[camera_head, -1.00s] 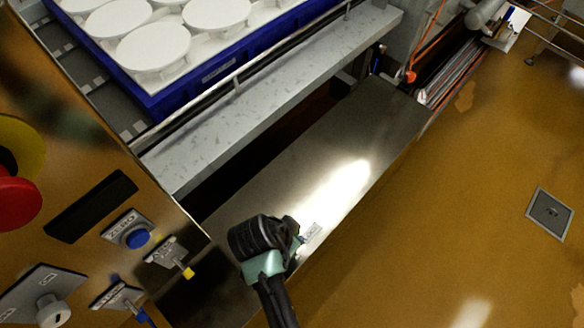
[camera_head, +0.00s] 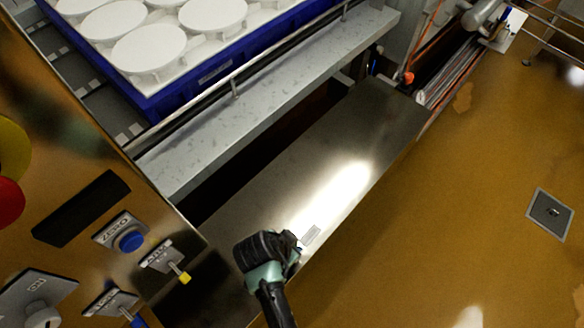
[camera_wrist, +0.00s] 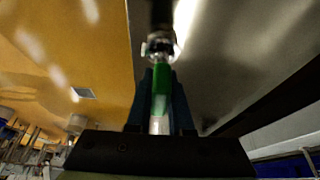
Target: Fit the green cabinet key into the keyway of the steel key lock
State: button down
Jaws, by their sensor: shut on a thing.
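The green cabinet key (camera_wrist: 161,88) is upright in the middle of the wrist view, clamped between the two dark fingers of my gripper (camera_wrist: 160,76). A round, shiny metal piece (camera_wrist: 159,46), which looks like the steel key lock, sits directly beyond the key's far end. The key's end meets or overlaps it in the picture; I cannot tell whether it is inside the keyway. In the head view my gripper (camera_head: 290,246) is over the near edge of the steel panel, and its body hides the key and the lock.
A control panel with a blue button (camera_head: 131,242) and a yellow-tipped switch (camera_head: 184,278) stands to the left. A blue crate (camera_head: 170,102) of white moulds is behind. Brown floor (camera_head: 450,220) lies open to the right.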

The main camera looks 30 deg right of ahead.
jog(key=shift+f, duration=0.3)
jog(key=c, duration=0.8)
grip_release()
jog(key=shift+r, duration=0.15)
